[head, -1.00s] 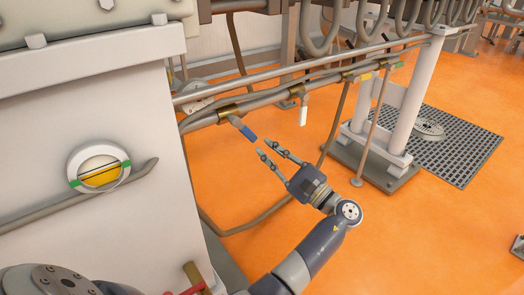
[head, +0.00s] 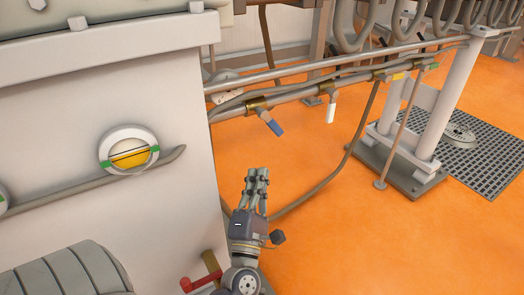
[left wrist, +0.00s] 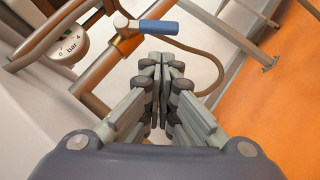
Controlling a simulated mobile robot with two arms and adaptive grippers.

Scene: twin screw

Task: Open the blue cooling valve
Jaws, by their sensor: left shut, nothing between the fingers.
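The blue cooling valve handle (head: 275,127) hangs slanted down to the right from a brass fitting (head: 257,106) on the pipe, in the head view. In the left wrist view the blue handle (left wrist: 158,27) lies across the picture beyond the fingertips. My left gripper (head: 257,171) is shut and empty, below the handle with its fingers pointing up, apart from it in the head view. In the left wrist view its closed fingertips (left wrist: 161,60) appear just below the handle; I cannot tell the depth gap. My right gripper does not show.
A white handle (head: 331,113), a yellow one (head: 398,76) and a green one (head: 433,66) sit farther along the pipes. A round gauge (head: 129,150) is on the pale machine at left. A red handle (head: 200,284) is near my arm.

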